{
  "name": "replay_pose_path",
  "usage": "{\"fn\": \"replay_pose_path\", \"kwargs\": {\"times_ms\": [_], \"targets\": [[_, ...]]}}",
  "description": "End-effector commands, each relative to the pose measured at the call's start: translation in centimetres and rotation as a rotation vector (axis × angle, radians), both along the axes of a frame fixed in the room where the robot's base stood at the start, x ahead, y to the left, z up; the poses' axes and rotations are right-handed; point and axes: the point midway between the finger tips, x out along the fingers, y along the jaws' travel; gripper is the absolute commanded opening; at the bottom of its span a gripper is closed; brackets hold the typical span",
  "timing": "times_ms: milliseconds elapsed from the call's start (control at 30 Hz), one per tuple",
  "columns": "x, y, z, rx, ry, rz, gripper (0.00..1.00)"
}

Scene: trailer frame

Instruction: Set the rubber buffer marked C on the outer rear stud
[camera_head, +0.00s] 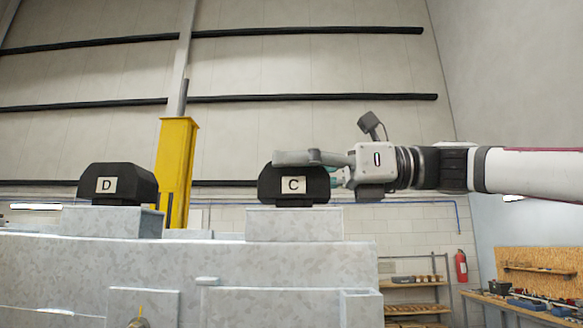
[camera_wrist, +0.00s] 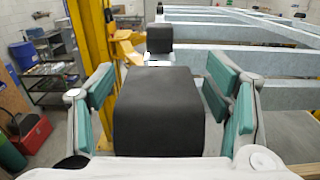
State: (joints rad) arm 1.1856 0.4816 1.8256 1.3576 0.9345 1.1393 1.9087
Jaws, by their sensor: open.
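The black rubber buffer marked C (camera_head: 291,185) sits upright on a grey metal block (camera_head: 294,224) of the trailer frame. My gripper (camera_head: 290,157) reaches in from the right, with a finger across the upper part of the buffer. In the wrist view, the buffer (camera_wrist: 158,110) lies between the two teal-padded fingers, with gaps on both sides. The gripper is open. A second buffer, marked D (camera_head: 117,184), stands on another block to the left; a black block (camera_wrist: 160,38) also shows farther off in the wrist view. I cannot make out the outer rear stud with certainty.
A yellow post (camera_head: 176,172) stands behind the frame, between the two buffers. Grey frame beams (camera_wrist: 235,57) run to the right in the wrist view. A shelf rack (camera_head: 412,290) and a workbench (camera_head: 530,300) stand at the right.

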Motion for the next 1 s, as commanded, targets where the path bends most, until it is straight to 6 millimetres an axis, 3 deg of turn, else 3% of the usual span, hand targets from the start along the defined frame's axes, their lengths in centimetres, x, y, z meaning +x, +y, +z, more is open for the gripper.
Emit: {"fn": "replay_pose_path", "kwargs": {"times_ms": [233, 700, 1000], "targets": [[0.2, -2.0, 0.0, 0.003, 0.001, -0.003, 0.71], [0.6, -10.6, 0.1, 0.003, -0.001, -0.001, 0.71], [0.7, -12.0, 0.0, 0.000, 0.000, 0.000, 0.71]]}}
